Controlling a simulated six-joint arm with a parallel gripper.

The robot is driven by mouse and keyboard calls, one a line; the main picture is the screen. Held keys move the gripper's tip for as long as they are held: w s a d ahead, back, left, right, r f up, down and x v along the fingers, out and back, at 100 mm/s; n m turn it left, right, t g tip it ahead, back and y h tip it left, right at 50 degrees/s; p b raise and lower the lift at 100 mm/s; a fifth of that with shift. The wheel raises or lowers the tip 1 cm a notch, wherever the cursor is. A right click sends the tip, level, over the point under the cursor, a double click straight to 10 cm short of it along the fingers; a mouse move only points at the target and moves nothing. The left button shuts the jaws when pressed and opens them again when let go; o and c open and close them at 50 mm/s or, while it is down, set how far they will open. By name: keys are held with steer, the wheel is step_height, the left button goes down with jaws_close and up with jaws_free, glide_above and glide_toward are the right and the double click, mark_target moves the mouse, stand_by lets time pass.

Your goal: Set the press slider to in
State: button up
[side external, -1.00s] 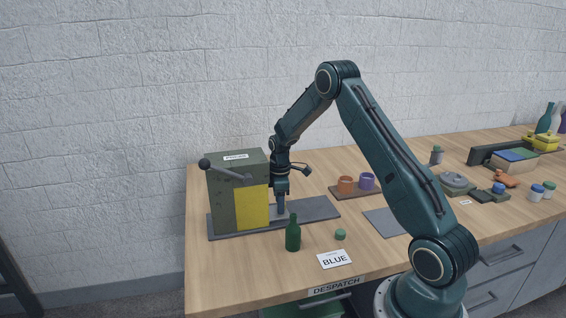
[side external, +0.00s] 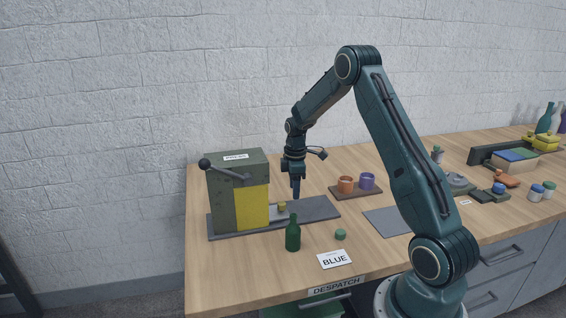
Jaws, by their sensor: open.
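The press (side external: 222,203) is a dark green box with a yellow front panel (side external: 252,208), a label on top and a lever with a black ball. It stands on the left of a long grey base plate (side external: 318,212). The slider appears as a small light grey piece with a yellow knob (side external: 282,206), close against the right side of the press. How far it reaches inside is hidden. My gripper (side external: 296,196) points down above the plate, just right of the knob and apart from it. It is open and empty, though its finger gap is hard to see.
A tray with orange (side external: 346,184) and purple (side external: 367,181) cups stands to the right. The right part of the plate is clear.

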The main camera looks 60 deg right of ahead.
step_height(320, 180, up, 9)
steer(key=m, duration=2.5)
step_height(320, 180, down, 14)
steer(key=shift+d, duration=0.15)
steer(key=s+d, duration=0.7)
steer(key=shift+r, duration=0.2)
step_height(320, 180, up, 9)
steer(key=shift+a+f, duration=0.15)
steer(key=shift+f, duration=0.05)
stand_by(1.3)
steer(key=shift+w, duration=0.1)
